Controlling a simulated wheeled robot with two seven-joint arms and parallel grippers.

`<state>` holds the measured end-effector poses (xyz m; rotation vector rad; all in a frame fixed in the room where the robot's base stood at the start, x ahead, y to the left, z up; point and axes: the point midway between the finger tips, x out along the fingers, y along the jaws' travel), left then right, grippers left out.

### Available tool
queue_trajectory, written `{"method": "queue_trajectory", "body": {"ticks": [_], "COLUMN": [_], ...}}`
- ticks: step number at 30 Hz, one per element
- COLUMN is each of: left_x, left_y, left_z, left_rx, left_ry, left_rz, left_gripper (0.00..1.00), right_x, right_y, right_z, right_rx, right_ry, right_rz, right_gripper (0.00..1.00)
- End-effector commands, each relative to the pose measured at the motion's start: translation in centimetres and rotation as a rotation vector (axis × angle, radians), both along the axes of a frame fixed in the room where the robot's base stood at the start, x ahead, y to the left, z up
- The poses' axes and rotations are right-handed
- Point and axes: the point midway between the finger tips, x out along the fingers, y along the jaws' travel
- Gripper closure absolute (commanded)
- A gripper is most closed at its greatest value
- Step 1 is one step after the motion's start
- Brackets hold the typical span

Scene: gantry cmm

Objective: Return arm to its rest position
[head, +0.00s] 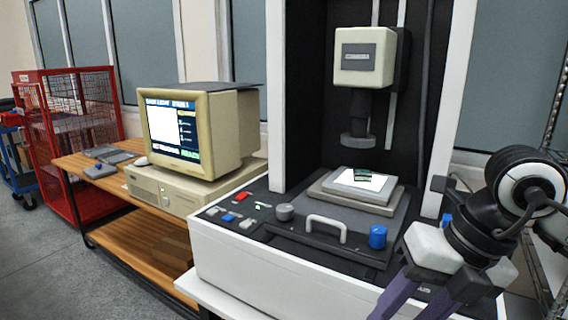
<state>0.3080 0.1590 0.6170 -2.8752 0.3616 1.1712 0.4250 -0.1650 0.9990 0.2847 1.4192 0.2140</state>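My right arm comes in from the right edge. Its gripper (418,300) hangs in front of the machine's right front corner, with two dark purple fingers pointing down and left. The fingers are spread with a gap between them, and I see nothing held there. The fingertips are cut off by the bottom edge. My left arm and gripper are not in view. The measuring machine (265,262) has a beige head (364,57) with a dark probe (358,137) above a pale plate (345,186). A small green chip-like part (362,176) lies on the plate, below the probe and apart from it.
The machine's front panel has a white handle (326,222), a blue knob (377,237) and a grey knob (285,212). A beige computer monitor (225,130) stands on a wooden bench (80,165) at left. A red mesh cage (88,115) stands behind. A metal rack (553,100) is at far right, close to my arm.

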Motion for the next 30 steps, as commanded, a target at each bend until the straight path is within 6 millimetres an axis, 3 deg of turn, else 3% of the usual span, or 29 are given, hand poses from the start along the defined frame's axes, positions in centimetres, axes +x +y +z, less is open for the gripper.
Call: {"method": "queue_trajectory", "body": {"ticks": [3, 6, 9, 13, 17, 20, 22, 25, 28, 30], "left_x": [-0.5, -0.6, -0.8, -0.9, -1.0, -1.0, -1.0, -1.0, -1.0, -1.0], "left_y": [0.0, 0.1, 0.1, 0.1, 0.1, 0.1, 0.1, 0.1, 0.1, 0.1], "left_z": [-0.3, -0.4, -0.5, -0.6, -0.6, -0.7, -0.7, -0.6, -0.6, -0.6], "left_rx": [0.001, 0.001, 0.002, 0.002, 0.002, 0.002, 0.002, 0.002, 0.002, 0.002], "left_ry": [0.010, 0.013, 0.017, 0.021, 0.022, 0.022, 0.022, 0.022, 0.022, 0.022], "left_rz": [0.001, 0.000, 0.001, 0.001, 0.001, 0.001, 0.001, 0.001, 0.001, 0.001], "left_gripper": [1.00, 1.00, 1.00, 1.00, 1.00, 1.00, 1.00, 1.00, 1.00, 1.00], "right_x": [-2.4, -5.2, -7.5, -7.3, -3.4, 0.7, 3.4, 5.5, 5.4, 4.2], "right_y": [5.2, 10.8, 15.8, 18.9, 18.3, 15.8, 13.3, 9.7, 6.8, 5.0], "right_z": [-1.6, -1.6, 0.5, 4.2, 6.1, 4.2, 0.8, -5.7, -12.8, -17.8], "right_rx": [0.196, 0.464, 0.800, 1.234, 1.610, 1.822, 1.913, 1.948, 1.901, 1.833], "right_ry": [0.092, 0.191, 0.284, 0.372, 0.422, 0.442, 0.448, 0.451, 0.463, 0.475], "right_rz": [0.119, 0.218, 0.251, 0.149, -0.124, -0.441, -0.711, -1.086, -1.417, -1.629], "right_gripper": [0.57, 0.57, 0.57, 0.57, 0.57, 0.57, 0.57, 0.57, 0.57, 0.57]}}
